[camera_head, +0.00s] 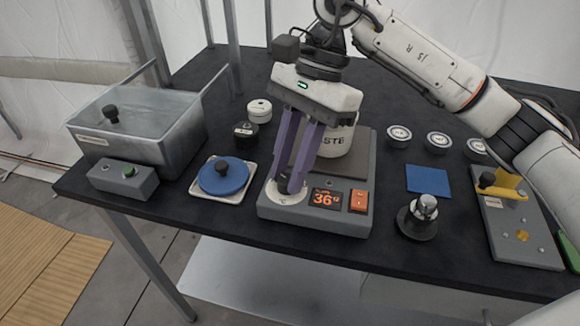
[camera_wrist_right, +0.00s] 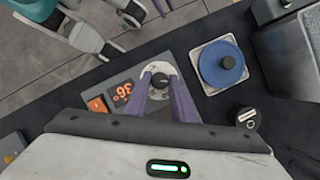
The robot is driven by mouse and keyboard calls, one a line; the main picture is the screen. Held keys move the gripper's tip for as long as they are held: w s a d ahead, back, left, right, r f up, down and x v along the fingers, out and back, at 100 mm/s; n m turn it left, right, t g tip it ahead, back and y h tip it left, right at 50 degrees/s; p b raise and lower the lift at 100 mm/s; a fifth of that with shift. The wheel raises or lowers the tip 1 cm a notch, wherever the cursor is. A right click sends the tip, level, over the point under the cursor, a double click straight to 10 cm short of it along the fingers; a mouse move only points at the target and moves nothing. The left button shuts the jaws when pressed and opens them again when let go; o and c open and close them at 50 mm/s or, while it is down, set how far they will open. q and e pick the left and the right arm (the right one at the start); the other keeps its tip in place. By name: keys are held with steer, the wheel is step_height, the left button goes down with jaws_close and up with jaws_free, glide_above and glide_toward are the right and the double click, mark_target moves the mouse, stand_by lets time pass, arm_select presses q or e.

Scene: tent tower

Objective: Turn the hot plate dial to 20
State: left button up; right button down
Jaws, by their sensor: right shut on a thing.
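The hot plate (camera_head: 340,218) is a grey box with a dark top plate, near the table's front edge. Its orange display (camera_head: 326,198) reads 36, followed by a small character I cannot make out. Its black dial (camera_head: 284,186) sits on a round white scale (camera_head: 287,197) at the front left; the dial also shows in the right wrist view (camera_wrist_right: 160,80). My right gripper (camera_head: 292,184) points down over the dial, its purple fingers shut on it from both sides. The fingers hide part of the dial and its marks. My left gripper is not in view.
A white container (camera_head: 338,141) stands on the hot plate behind my gripper. An orange switch (camera_head: 359,201) is right of the display. A blue disc (camera_head: 223,176) on a white tray is to the left, beside a metal bath (camera_head: 190,125). A metal knob-topped piece (camera_head: 424,212) stands right.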

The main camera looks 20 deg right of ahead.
stand_by(0.3)
steer(key=c, duration=1.5)
jaws_free()
steer(key=shift+r, duration=0.1)
steer(key=v, duration=1)
steer(key=shift+r, duration=0.1)
